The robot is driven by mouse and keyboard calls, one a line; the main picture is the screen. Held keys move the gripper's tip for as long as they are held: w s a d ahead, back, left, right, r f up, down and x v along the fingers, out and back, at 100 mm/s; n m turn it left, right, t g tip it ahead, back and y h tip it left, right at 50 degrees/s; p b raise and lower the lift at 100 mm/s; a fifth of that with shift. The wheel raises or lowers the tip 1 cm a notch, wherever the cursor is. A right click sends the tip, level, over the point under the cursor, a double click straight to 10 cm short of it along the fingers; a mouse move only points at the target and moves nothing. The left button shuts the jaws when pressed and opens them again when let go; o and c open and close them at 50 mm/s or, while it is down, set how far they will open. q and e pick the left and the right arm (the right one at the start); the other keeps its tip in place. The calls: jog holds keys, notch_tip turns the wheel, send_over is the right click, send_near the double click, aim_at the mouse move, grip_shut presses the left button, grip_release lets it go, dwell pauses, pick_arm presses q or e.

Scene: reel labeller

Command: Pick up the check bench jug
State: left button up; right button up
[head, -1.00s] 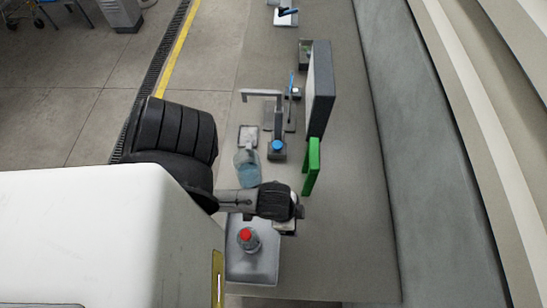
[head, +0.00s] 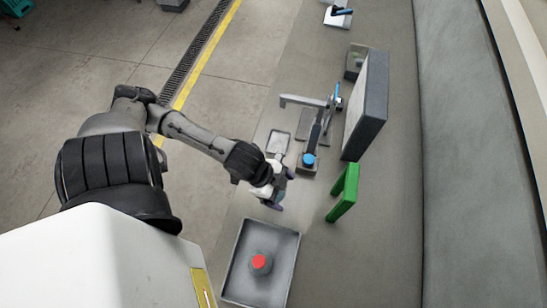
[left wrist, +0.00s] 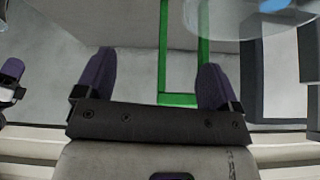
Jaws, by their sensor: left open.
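The check bench jug (left wrist: 240,20) is clear with blue in it, cut off at the top right of the left wrist view. In the head view its body is mostly hidden behind my left gripper (head: 280,195). My left gripper is open and empty over the bench, close to the jug. Its two purple fingers (left wrist: 155,80) stand apart in the left wrist view, with the jug beyond and to the right, not between them. A similar purple finger (left wrist: 11,75) at that view's left edge looks like part of my right gripper; its opening cannot be seen.
A grey tray (head: 232,277) holding a red-topped item (head: 260,262) lies nearer. A stand with a blue knob (head: 309,160) is close to the jug. A green frame (head: 344,192) and a grey upright panel (head: 367,105) stand to the right. Bare bench lies right of the tray.

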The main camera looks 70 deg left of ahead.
pick_arm(q)
jog(key=a+m+g+b, duration=0.1)
jog(key=a+g+b, duration=0.15)
jog(key=a, duration=0.45)
jog(key=n+y+b, duration=0.1)
jog(key=n+b, duration=0.1)
jog(key=b, duration=0.2)
send_near(278, 156)
jog(key=shift+t+y, duration=0.3)
jog(key=shift+t, duration=0.05)
jog(key=b+x, duration=0.2)
jog(key=x, duration=0.1)
jog(key=s+x, duration=0.1)
jog(key=x, duration=0.1)
jog(key=shift+w+d+f+b, duration=0.1)
jog(key=shift+d+f+b, duration=0.1)
jog(key=shift+f+b, duration=0.2)
jog(key=b+x, duration=0.2)
jog(key=x, duration=0.1)
jog(key=shift+w+d+f, duration=0.1)
jog(key=shift+d+f, duration=0.05)
jog(key=shift+f, duration=0.05)
jog(key=shift+b+x, duration=0.45)
jog(key=shift+x, duration=0.4)
jog(key=shift+w, duration=0.1)
jog(key=c, duration=0.9)
jog(key=shift+r, duration=0.1)
grip_shut()
